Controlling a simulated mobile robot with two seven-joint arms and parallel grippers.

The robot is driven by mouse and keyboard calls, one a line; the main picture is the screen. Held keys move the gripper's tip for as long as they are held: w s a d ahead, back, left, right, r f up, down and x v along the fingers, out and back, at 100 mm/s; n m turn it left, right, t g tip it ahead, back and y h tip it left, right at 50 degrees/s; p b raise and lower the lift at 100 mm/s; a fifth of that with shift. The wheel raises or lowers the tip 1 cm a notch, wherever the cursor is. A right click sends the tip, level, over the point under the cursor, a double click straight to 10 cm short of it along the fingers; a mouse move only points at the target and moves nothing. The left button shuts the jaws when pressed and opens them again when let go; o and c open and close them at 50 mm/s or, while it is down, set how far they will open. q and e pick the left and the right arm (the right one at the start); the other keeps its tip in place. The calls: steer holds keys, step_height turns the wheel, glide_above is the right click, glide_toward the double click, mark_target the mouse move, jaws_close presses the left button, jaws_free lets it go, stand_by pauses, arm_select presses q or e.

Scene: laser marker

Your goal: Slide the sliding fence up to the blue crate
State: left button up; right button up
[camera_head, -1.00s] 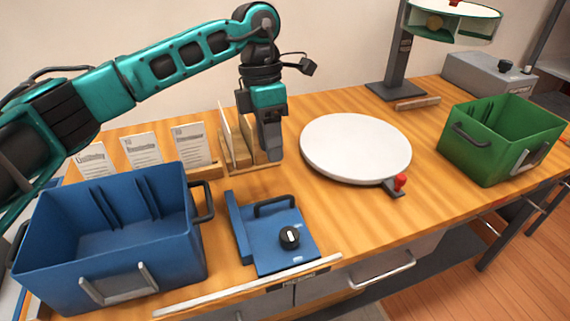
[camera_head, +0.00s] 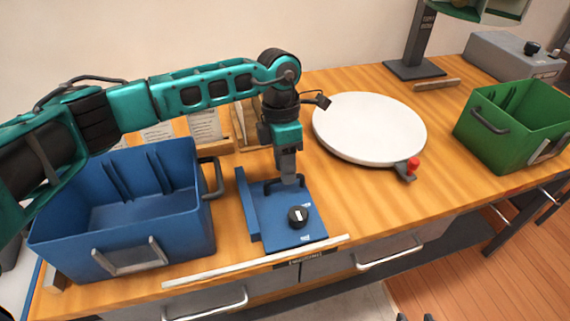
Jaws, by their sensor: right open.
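The sliding fence (camera_head: 252,216) is a blue base plate with an upright wall on its left edge, a dark handle at the back and a black knob (camera_head: 298,216) on top. It sits on the wooden table, a short gap right of the blue crate (camera_head: 150,232). My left gripper (camera_head: 288,181) points down at the fence's handle, touching or just above it. The gripper hides part of the handle, and I cannot tell whether its jaws are closed on it. Only dark tips of my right gripper (camera_head: 415,317) show at the bottom edge, apart and empty, away from the fence.
A white round turntable (camera_head: 368,127) with a red-knobbed lever stands right of the fence. A green crate (camera_head: 510,135) is further right. A white strip (camera_head: 255,261) runs along the table's front edge. Card holders and a wooden rack (camera_head: 243,130) stand behind the blue crate.

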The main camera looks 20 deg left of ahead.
arm_select(q)
steer(key=shift+f, duration=0.35)
steer(key=shift+c, duration=0.3)
jaws_close()
